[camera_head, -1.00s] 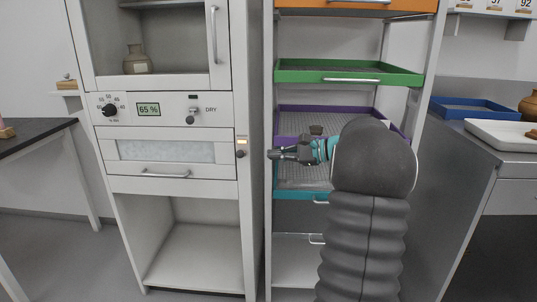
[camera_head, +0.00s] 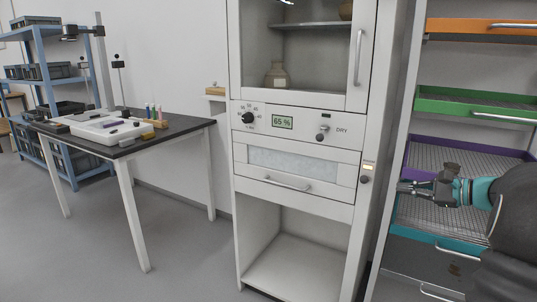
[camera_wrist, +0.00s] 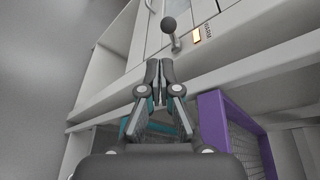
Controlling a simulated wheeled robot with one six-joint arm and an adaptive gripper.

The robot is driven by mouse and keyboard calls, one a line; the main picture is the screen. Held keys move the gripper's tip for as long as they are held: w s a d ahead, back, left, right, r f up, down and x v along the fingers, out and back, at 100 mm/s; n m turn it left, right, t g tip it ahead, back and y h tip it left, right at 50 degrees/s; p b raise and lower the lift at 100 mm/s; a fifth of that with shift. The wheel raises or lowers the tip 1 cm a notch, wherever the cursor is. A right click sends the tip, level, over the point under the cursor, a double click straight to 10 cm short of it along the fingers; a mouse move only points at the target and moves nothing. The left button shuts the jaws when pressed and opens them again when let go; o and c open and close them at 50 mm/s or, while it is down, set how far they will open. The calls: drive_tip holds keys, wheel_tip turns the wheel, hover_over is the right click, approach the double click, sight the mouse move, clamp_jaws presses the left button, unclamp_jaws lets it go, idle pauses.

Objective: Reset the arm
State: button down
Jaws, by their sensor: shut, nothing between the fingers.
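My gripper (camera_head: 407,187) is at the right in the head view, in front of the drawer rack and beside the right side of the white cabinet. Its fingers are shut and empty. In the wrist view the closed fingertips (camera_wrist: 159,66) point toward the cabinet edge, close below a dark round knob (camera_wrist: 169,25) and a small lit panel. I cannot tell whether they touch anything. My arm reaches in from the right edge of the head view, partly hiding the rack.
The white cabinet (camera_head: 300,147) has a dial, a 65 % display and a glass door with a jar (camera_head: 277,74) behind it. The rack holds orange, green (camera_head: 470,107), purple and teal trays. A black-topped table (camera_head: 180,133) stands left. The floor between is clear.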

drive_tip(key=s+a+f+n+g+h, duration=0.15)
drive_tip(key=s+a+n+g, duration=0.35)
drive_tip(key=a, duration=0.6)
drive_tip(key=s+a+f+n+g+h, duration=0.1)
drive_tip(key=s+a+n+h, duration=0.1)
drive_tip(key=s+a, duration=0.6)
drive_tip(key=s+a+f+n+h, duration=0.3)
drive_tip(key=s+a+n, duration=0.1)
drive_tip(key=s, duration=0.4)
drive_tip(key=s+a+f+n+h, duration=0.3)
drive_tip(key=s+n, duration=0.3)
drive_tip(key=s, duration=0.3)
drive_tip(key=shift+a, duration=0.4)
drive_tip(key=shift+f+h, duration=0.1)
drive_tip(key=shift+h, duration=0.15)
